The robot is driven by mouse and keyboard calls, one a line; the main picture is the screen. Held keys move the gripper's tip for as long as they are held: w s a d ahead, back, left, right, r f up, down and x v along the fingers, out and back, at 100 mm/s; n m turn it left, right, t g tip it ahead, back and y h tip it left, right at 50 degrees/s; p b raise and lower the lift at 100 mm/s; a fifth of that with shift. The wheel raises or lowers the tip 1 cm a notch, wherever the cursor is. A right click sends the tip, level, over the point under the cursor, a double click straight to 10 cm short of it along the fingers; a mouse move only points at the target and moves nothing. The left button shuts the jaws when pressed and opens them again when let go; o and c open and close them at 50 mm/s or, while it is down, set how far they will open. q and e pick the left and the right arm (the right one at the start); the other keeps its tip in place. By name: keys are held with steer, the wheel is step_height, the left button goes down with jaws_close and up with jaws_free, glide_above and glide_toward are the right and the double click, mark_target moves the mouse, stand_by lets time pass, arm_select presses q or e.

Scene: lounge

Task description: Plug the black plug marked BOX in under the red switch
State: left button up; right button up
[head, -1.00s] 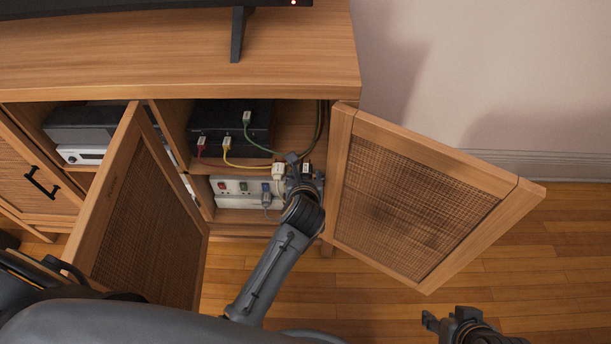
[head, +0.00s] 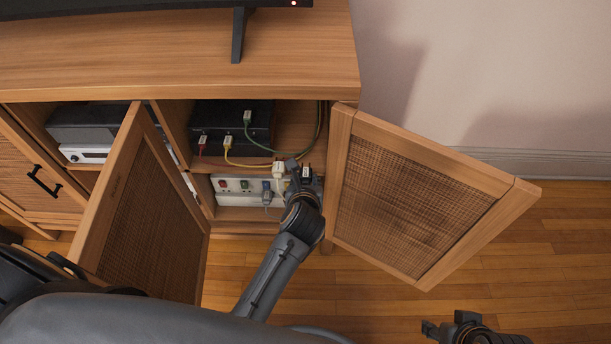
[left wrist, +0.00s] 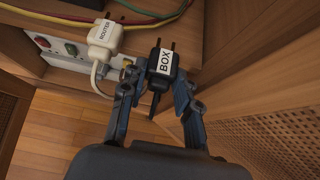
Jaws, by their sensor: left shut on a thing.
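The black plug marked BOX (left wrist: 163,66) is between the fingers of my left gripper (left wrist: 157,92) in the left wrist view, label facing the camera and prongs pointing up in the picture. In the head view the left gripper (head: 303,182) is at the right part of the open compartment, right of the white power strip (head: 232,200). The red switch (head: 222,184) is at the strip's left end and also shows in the left wrist view (left wrist: 42,42). The socket under it looks empty in the head view. My right gripper (head: 446,328) is open and empty, low at the right.
A white ROUTER plug (left wrist: 104,38) stands close left of the BOX plug. A grey plug (head: 267,198) sits in the strip near the green switch (head: 244,184). Open rattan doors (head: 410,205) flank the compartment. A black box (head: 230,125) with cables sits above.

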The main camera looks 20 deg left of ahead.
arm_select(q)
steer(key=shift+s+d+r+p, duration=0.2)
steer(key=shift+s+p, duration=0.15)
steer(key=shift+s, duration=0.35)
steer(key=shift+s+d+r+p, duration=0.2)
steer(key=shift+s+p, duration=0.15)
steer(key=shift+s, duration=0.35)
steer(key=shift+w+f, duration=0.1)
